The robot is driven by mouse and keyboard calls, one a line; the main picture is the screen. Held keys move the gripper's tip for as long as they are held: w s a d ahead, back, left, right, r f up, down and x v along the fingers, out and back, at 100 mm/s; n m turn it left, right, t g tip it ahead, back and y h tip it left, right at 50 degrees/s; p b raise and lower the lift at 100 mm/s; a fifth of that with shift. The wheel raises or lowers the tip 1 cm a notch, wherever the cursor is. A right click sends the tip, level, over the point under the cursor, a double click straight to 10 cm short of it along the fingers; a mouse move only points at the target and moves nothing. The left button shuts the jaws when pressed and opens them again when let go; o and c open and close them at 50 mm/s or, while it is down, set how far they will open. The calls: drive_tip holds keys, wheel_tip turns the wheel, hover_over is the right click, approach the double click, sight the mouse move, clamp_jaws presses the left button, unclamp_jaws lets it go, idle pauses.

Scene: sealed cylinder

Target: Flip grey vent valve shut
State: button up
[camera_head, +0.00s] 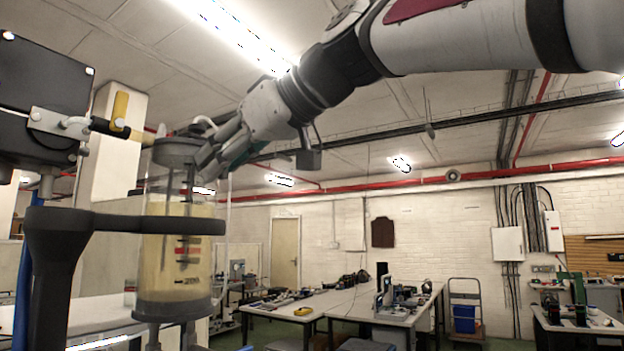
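A clear cylinder (156,245) with dark end caps and a marked scale stands upright at the left, with pale yellowish contents. Its grey top cap (176,150) carries fittings. The grey vent valve is not clearly visible and may be hidden by my gripper. My gripper (212,152) reaches in from the upper right, its fingertips at the right side of the cap. I cannot tell whether it touches anything or how far its fingers are apart.
A yellow-handled valve (120,108) joins the cap to a dark box (42,90) at the left. A dark ring holder (140,223) surrounds the cylinder. Workbenches (335,302) stand well behind. The space right of the cylinder, below my arm, looks clear.

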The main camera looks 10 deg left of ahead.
clamp_jaws()
drive_tip(key=shift+s+m+g+y, duration=0.2)
drive_tip(key=shift+m+g+y, duration=0.2)
drive_tip(key=shift+m+g, duration=0.55)
unclamp_jaws()
drive_tip(key=v, duration=1.2)
drive_tip(key=shift+s, duration=0.15)
drive_tip(key=shift+a, duration=0.1)
